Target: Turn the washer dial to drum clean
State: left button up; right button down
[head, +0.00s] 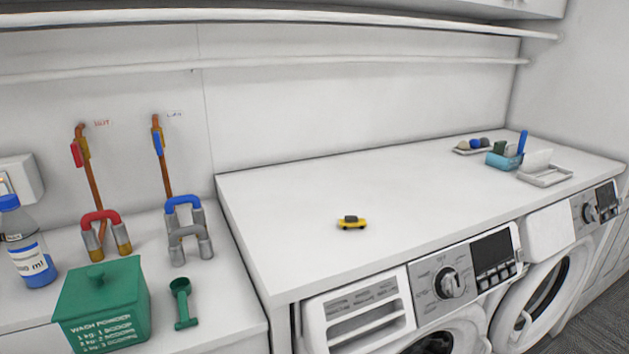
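The washer (412,322) stands under the white counter in the front right of the head view. Which marking either dial points to cannot be told. Neither of my grippers is in view, and nothing touches the dials.
A tray (545,175) and blue container (503,160) stand at the far right. A green wash powder box (103,305), green scoop (182,302) and bottle (26,250) are at left. A shelf edge runs overhead.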

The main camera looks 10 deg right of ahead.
aim_at(452, 284)
jog(key=l+u, duration=0.1)
jog(key=u, duration=0.2)
jog(key=l+u, duration=0.4)
jog(key=l, duration=0.35)
jog(key=l+u, duration=0.2)
jog(key=l, duration=0.35)
jog(key=k+l+u, duration=0.15)
jog(key=l, duration=0.35)
jog(key=k+l+u, duration=0.2)
jog(key=l, duration=0.3)
jog(key=i, duration=0.1)
